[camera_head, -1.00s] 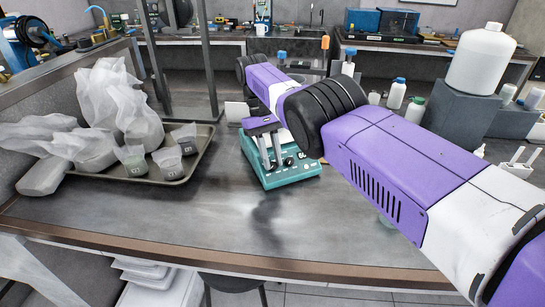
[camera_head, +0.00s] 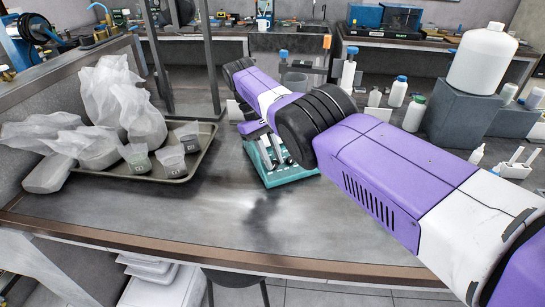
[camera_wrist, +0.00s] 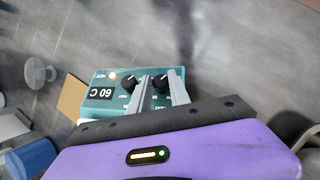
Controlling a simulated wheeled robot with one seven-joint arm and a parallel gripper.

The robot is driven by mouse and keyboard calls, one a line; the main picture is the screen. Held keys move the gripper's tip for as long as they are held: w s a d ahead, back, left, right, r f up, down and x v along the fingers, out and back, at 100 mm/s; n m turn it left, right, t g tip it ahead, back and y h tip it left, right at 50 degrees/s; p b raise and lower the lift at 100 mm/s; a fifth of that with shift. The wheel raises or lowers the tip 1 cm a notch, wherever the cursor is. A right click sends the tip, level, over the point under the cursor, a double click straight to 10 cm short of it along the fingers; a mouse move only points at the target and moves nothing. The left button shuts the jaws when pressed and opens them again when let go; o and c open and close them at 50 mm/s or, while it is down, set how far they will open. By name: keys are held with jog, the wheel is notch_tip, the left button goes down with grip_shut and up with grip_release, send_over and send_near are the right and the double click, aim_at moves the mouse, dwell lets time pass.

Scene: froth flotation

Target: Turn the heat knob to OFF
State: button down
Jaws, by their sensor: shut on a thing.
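The teal hotplate box (camera_head: 291,177) stands on the bench, mostly behind my arm in the head view. One knob (camera_wrist: 129,82) stands free beside the display. The other knob (camera_wrist: 160,82) is between the two grey fingers of my gripper (camera_wrist: 162,76), which is shut on it. My gripper also shows in the head view (camera_head: 272,160).
A metal tray (camera_head: 190,172) with bags and small cups lies to the left. A grey block (camera_head: 463,112) with a large white bottle (camera_head: 484,58) stands to the right, with small bottles beside it. The bench front (camera_head: 230,225) is clear.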

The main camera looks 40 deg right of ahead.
jog(key=shift+s+f, duration=0.1)
jog(key=shift+f, duration=0.05)
jog(key=c, duration=1.2)
grip_release()
